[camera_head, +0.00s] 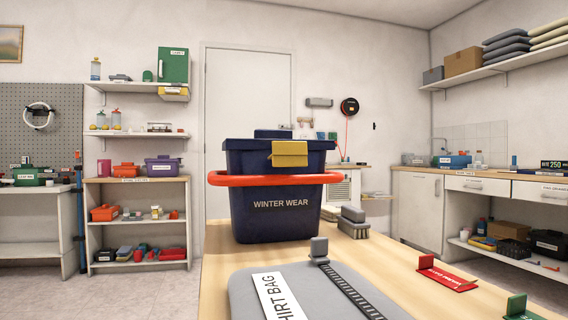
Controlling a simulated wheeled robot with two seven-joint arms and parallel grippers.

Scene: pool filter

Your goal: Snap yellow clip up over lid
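A navy bin (272,212) marked "WINTER WEAR" stands upright on the wooden table in front of me. Its navy lid (240,145) lies on top, with a small raised block (272,134) on it. The yellow clip (289,155) is at the front of the bin's top, right of centre. Its upper part overlaps the lid's front edge and its lower part hangs below. I cannot tell whether it is latched. An orange handle (270,180) runs across the bin's front below the clip. Neither of my grippers is in view.
The wooden table (400,283) holds a grey shirt bag (315,295) in front of the bin. Grey brush-like blocks (353,218) stand behind right. A red tag holder (445,273) and a green one (517,308) lie at right. Space left of the bin is clear.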

